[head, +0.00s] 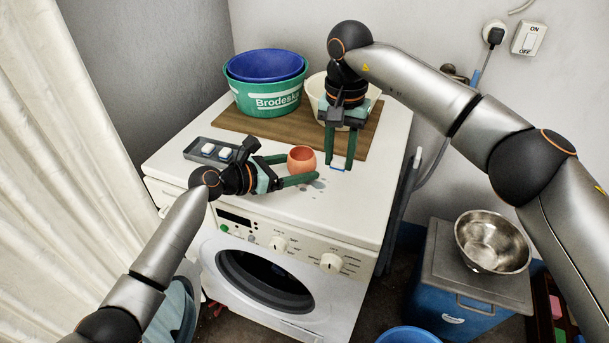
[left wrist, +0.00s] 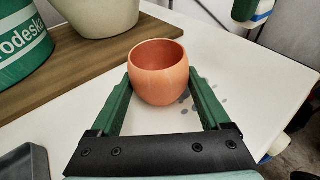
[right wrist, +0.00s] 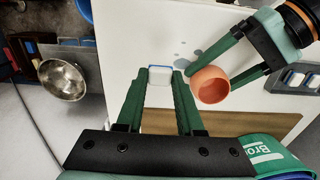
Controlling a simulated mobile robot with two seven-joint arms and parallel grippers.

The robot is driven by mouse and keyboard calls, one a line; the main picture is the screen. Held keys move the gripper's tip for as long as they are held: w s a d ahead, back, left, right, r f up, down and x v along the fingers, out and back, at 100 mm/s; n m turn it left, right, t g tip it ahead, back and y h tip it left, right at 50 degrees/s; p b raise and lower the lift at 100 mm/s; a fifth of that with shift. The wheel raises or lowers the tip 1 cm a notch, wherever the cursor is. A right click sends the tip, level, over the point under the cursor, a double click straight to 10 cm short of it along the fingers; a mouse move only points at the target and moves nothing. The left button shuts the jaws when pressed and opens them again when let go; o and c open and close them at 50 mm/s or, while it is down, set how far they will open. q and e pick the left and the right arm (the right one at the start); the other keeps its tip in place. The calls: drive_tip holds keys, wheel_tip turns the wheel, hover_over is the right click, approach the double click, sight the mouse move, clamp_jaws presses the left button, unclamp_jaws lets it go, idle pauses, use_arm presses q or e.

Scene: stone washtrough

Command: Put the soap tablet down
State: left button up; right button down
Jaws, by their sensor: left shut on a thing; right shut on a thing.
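My right gripper (head: 340,163) points down over the washing machine top, shut on a soap tablet (right wrist: 160,74), white with a blue edge. The tablet is low over the white top; I cannot tell whether it touches. It also shows at the upper right of the left wrist view (left wrist: 262,12). My left gripper (head: 302,168) is shut on a small round terracotta cup (head: 301,158), upright and open at the top, left of the right gripper. The cup also shows in the right wrist view (right wrist: 211,86). A grey tray (head: 189,154) at the left holds white-and-blue tablets.
A wooden board (head: 232,120) at the back bears a green tub (head: 262,103) with a blue basin (head: 265,66) in it, and a cream bowl (head: 317,88). Grey spots mark the washing machine top (head: 365,186) near the cup. A steel bowl (head: 492,241) stands on a bin at right.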

sight(336, 195)
drive_tip(key=shift+f, duration=3.55)
drive_tip(key=shift+f, duration=0.15)
drive_tip(key=c, duration=0.5)
unclamp_jaws()
drive_tip(key=shift+c, duration=0.2)
